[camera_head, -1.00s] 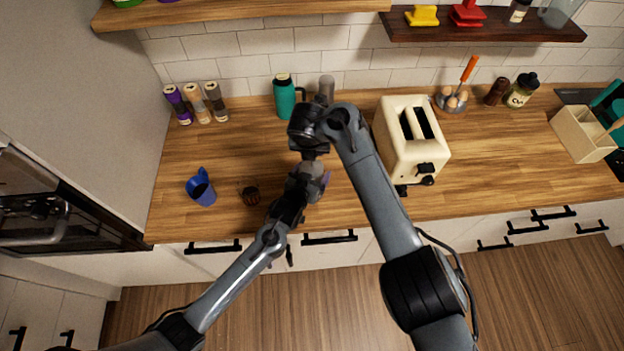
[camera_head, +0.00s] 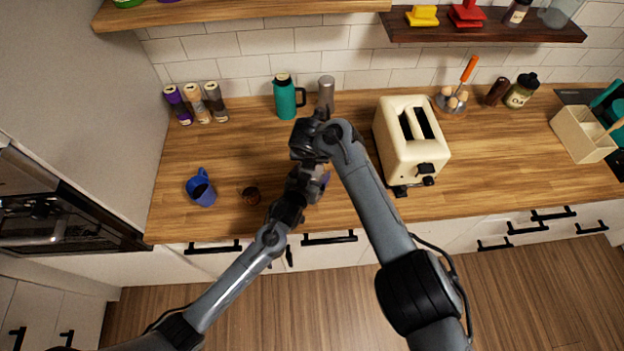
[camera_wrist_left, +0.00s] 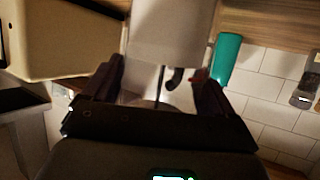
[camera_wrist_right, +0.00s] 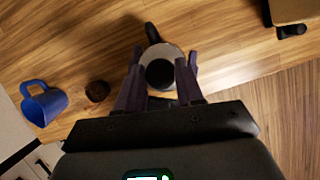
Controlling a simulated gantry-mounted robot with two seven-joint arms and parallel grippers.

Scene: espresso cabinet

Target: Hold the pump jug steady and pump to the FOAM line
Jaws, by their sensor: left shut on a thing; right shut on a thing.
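The pump jug is mostly hidden by my arms in the head view. In the left wrist view, seen upside down, its pale body (camera_wrist_left: 170,35) lies between the fingers of my left gripper (camera_wrist_left: 158,82), which is shut on it. A thin dark plunger rod (camera_wrist_left: 160,78) shows at the jug. In the right wrist view, the jug's dark handle (camera_wrist_right: 152,33) and pale rim (camera_wrist_right: 166,52) show from above. My right gripper (camera_wrist_right: 160,75) is shut on the round black pump knob (camera_wrist_right: 160,73) above the jug. The FOAM line cannot be made out.
A cream toaster (camera_head: 411,140) stands close to the right of my grippers. A teal flask (camera_head: 285,97) and grey cylinder (camera_head: 326,92) stand behind. A blue jug (camera_head: 202,190) and small dark cup (camera_head: 250,195) stand left. The counter between has free room.

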